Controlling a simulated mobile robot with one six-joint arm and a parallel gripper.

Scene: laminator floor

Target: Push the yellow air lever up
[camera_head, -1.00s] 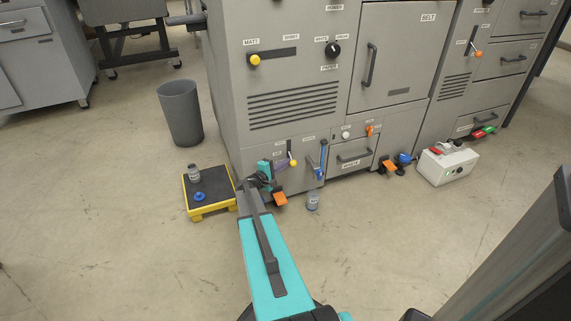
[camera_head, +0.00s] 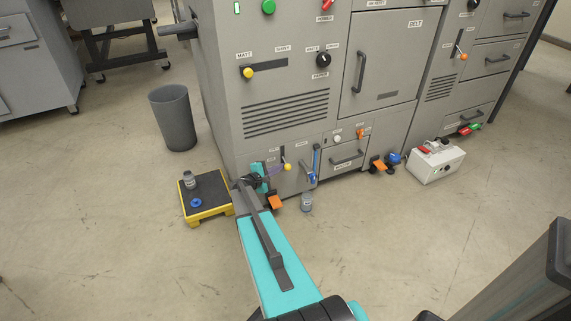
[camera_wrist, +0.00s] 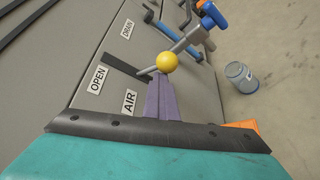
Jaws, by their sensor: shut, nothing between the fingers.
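The yellow air lever (camera_head: 287,167) is a ball-tipped lever low on the grey machine's front. In the wrist view its yellow ball (camera_wrist: 167,62) sits on a thin shaft from a dark slot (camera_wrist: 122,66). The shaft is at the slot end away from the OPEN label (camera_wrist: 96,79); an AIR label (camera_wrist: 129,101) is beside it. My gripper (camera_wrist: 160,82) has purple fingers, shut and empty, with tips right at the ball's near side. I cannot tell whether they touch it. In the head view my gripper (camera_head: 275,169) is just left of the ball.
A blue-handled valve (camera_wrist: 210,18) is close beyond the ball. A small grey container (camera_head: 306,202) stands on the floor by the machine. A yellow-edged step (camera_head: 206,213) with a bottle and blue ring is at left. A white control box (camera_head: 436,163) is right.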

